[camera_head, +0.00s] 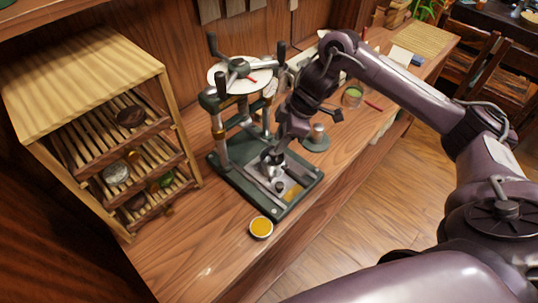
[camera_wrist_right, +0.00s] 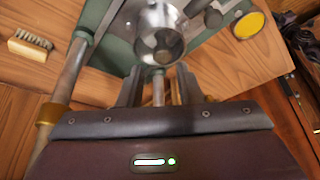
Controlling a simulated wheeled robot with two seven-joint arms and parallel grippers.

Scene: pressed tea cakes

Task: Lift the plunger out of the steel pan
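A dark green press (camera_head: 229,162) stands on the wooden counter, with a steel plate on its base. My right gripper (camera_head: 274,150) reaches down into the press from the right. In the right wrist view its two fingers (camera_wrist_right: 159,92) stand apart, with a thin metal rod between them and gaps at the sides. A round, shiny steel piece, seemingly the steel pan (camera_wrist_right: 160,35), is just beyond the fingertips. I cannot tell whether the rod is the plunger's stem; the gripper and arm hide much of this area. My left gripper is not in view.
A wooden rack (camera_head: 85,85) with round tea cakes stands on the left. A yellow-filled tin (camera_head: 261,228) sits in front of the press. A brush (camera_wrist_right: 30,44) lies on the counter. The counter's front left is clear.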

